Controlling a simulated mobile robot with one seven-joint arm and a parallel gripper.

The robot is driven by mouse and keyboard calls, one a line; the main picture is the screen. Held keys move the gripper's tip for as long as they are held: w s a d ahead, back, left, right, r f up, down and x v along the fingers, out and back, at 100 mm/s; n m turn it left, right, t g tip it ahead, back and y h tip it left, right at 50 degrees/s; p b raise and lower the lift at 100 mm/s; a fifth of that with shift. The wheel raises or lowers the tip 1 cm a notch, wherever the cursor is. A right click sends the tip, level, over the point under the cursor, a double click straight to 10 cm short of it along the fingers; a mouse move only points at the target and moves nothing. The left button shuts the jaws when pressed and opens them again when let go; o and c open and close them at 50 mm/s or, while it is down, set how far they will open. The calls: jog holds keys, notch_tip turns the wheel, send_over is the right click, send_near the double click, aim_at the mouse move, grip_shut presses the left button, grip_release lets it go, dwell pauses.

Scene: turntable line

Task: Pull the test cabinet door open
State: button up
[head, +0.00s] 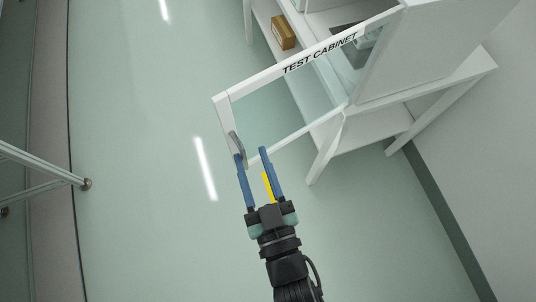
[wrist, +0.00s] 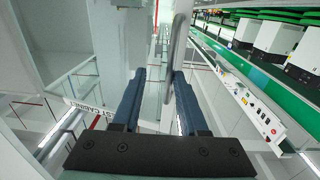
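The test cabinet (head: 425,50) is a white case on a white stand at the upper right of the head view. Its door (head: 290,68), a glass pane in a white frame lettered TEST CABINET, stands swung out from the case. A grey bar handle (head: 236,144) is on the door's free end. My gripper (head: 251,154) is open, with its blue fingers at the handle end of the door. In the wrist view the handle (wrist: 180,42) runs close along the inner side of the right finger. I cannot tell whether they touch.
A brown box (head: 283,32) lies on a low white shelf behind the door. A metal frame leg (head: 60,173) stands at the left. Open green floor (head: 150,190) lies left of my arm. The wrist view shows a green conveyor line (wrist: 235,65) at the right.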

jog(key=p+v, duration=0.1)
jog(key=v, duration=1)
jog(key=shift+s, duration=0.2)
